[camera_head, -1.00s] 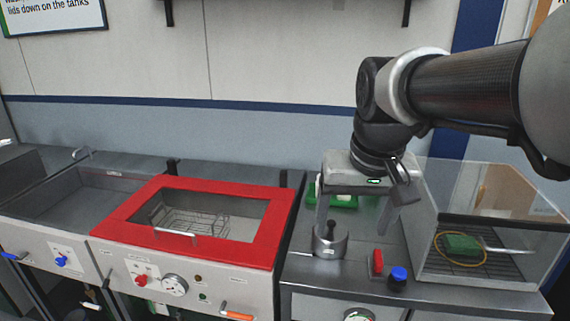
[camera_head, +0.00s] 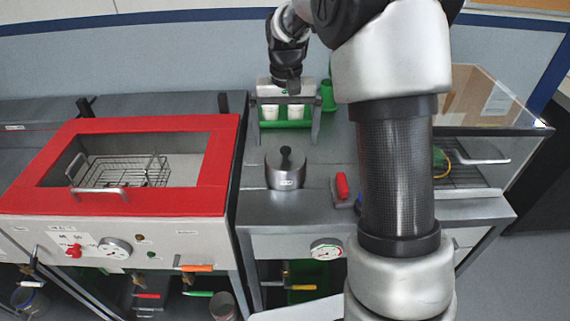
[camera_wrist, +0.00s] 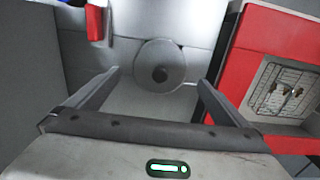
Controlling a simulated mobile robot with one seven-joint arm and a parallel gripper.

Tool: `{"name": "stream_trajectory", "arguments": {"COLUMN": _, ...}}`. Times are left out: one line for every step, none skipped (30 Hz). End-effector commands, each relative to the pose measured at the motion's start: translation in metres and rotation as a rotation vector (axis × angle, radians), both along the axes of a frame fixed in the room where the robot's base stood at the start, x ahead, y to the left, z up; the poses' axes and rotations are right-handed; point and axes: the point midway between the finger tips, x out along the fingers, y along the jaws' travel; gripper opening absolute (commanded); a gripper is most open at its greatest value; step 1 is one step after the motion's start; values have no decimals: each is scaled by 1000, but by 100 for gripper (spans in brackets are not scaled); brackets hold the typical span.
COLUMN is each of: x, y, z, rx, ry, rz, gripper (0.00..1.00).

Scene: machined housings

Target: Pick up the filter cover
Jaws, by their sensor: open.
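The filter cover looks to be the round grey metal piece (camera_head: 285,176) with a black knob, standing upright on the steel counter (camera_head: 262,212). A small label is on its front. In the wrist view the cover (camera_wrist: 147,82) shows from above as a disc with a dark knob in its middle. My gripper (camera_head: 289,142) is open and empty, its two fingers pointing down behind and above the cover in the head view. In the wrist view the fingers of my gripper (camera_wrist: 159,79) stand to either side of the cover, apart from it.
A red-framed tank (camera_head: 190,190) with a wire basket (camera_head: 115,172) inside stands left. A green holder with white containers (camera_head: 292,112) is behind the cover. A red-handled item (camera_head: 342,187) lies right of it. A clear-walled enclosure (camera_head: 490,100) is farther right.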

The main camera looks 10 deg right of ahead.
Motion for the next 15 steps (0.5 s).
{"name": "stream_trajectory", "arguments": {"x": -1, "y": 0, "z": -13, "rx": 0, "ry": 5, "rz": 0, "gripper": 100}}
{"name": "stream_trajectory", "arguments": {"x": -1, "y": 0, "z": -18, "rx": 0, "ry": 4, "rz": 0, "gripper": 100}}
{"name": "stream_trajectory", "arguments": {"x": -1, "y": 0, "z": -24, "rx": 1, "ry": 3, "rz": 0, "gripper": 100}}
{"name": "stream_trajectory", "arguments": {"x": -1, "y": 0, "z": -29, "rx": 1, "ry": 3, "rz": 0, "gripper": 100}}
{"name": "stream_trajectory", "arguments": {"x": 0, "y": 0, "z": -33, "rx": 0, "ry": 2, "rz": 0, "gripper": 100}}
{"name": "stream_trajectory", "arguments": {"x": 0, "y": 0, "z": -37, "rx": 0, "ry": 2, "rz": 0, "gripper": 100}}
{"name": "stream_trajectory", "arguments": {"x": 0, "y": 0, "z": -40, "rx": 0, "ry": 2, "rz": 0, "gripper": 100}}
{"name": "stream_trajectory", "arguments": {"x": 0, "y": 0, "z": -41, "rx": 0, "ry": 1, "rz": 0, "gripper": 100}}
{"name": "stream_trajectory", "arguments": {"x": 0, "y": 0, "z": -43, "rx": 0, "ry": 0, "rz": 0, "gripper": 100}}
{"name": "stream_trajectory", "arguments": {"x": 0, "y": 0, "z": -44, "rx": 0, "ry": 0, "rz": 0, "gripper": 100}}
{"name": "stream_trajectory", "arguments": {"x": 0, "y": 0, "z": -46, "rx": 0, "ry": 0, "rz": 0, "gripper": 100}}
{"name": "stream_trajectory", "arguments": {"x": 1, "y": 0, "z": -49, "rx": 0, "ry": 0, "rz": 0, "gripper": 100}}
{"name": "stream_trajectory", "arguments": {"x": 1, "y": 0, "z": -52, "rx": 0, "ry": 1, "rz": 0, "gripper": 100}}
{"name": "stream_trajectory", "arguments": {"x": 1, "y": 0, "z": -57, "rx": -1, "ry": 2, "rz": 0, "gripper": 100}}
{"name": "stream_trajectory", "arguments": {"x": 2, "y": 0, "z": -63, "rx": 0, "ry": 3, "rz": 0, "gripper": 100}}
